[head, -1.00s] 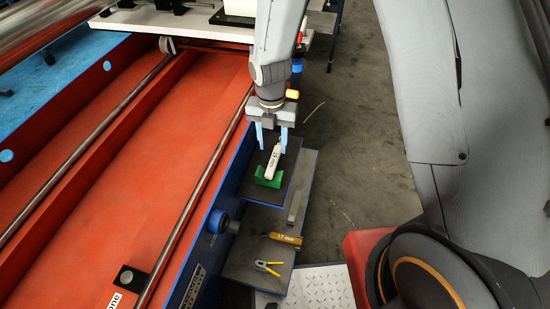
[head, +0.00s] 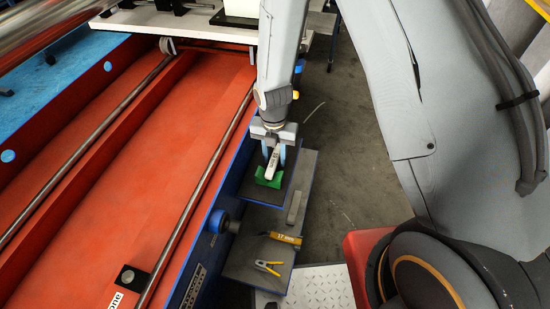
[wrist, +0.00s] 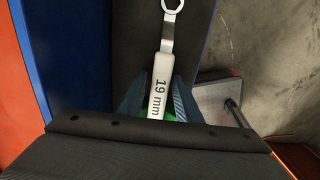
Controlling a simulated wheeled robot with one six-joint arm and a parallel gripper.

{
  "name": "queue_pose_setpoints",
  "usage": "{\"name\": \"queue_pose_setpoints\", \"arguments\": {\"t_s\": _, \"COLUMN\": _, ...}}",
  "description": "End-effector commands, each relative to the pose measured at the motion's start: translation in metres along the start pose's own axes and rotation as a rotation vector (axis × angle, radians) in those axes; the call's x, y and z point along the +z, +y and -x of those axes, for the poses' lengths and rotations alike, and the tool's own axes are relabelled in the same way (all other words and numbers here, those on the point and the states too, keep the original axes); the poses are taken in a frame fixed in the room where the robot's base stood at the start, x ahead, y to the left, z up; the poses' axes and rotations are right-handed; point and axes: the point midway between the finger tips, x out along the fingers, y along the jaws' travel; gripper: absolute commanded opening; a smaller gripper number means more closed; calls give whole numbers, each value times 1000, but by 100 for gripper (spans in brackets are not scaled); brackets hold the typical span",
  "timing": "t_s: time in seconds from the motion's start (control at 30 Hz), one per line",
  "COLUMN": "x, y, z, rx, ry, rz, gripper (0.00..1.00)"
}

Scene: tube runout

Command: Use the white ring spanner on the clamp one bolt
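The white ring spanner (head: 273,158) rests on a green holder (head: 269,178) on a dark shelf beside the red bed. The wrist view shows its white handle (wrist: 161,85), marked "19 mm", with the metal ring end toward the top. My gripper (head: 273,157) points down over it, and its blue fingers stand on either side of the handle. In the wrist view, my gripper (wrist: 159,92) looks open, with the handle between the fingers. Whether a finger touches it is hard to tell. A bolt (head: 127,276) on a black block stands by a label reading "one" at lower left.
A yellow tool marked 17 mm (head: 285,239), yellow pliers (head: 268,266) and a grey bar (head: 295,207) lie on the lower shelf. A blue knob (head: 218,221) sticks out from the blue side rail. A steel rod (head: 205,170) runs along the red bed.

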Motion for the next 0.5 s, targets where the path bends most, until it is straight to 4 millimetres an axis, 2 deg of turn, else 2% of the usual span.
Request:
{"name": "queue_pose_setpoints", "arguments": {"t_s": 0.03, "x": 0, "y": 0, "z": 0, "rx": 0, "ry": 0, "rz": 0, "gripper": 22}}
{"name": "queue_pose_setpoints", "arguments": {"t_s": 0.17, "x": 0, "y": 0, "z": 0, "rx": 0, "ry": 0, "rz": 0, "gripper": 0}}
{"name": "queue_pose_setpoints", "arguments": {"t_s": 0.5, "x": 0, "y": 0, "z": 3, "rx": 1, "ry": -1, "rz": 0, "gripper": 0}}
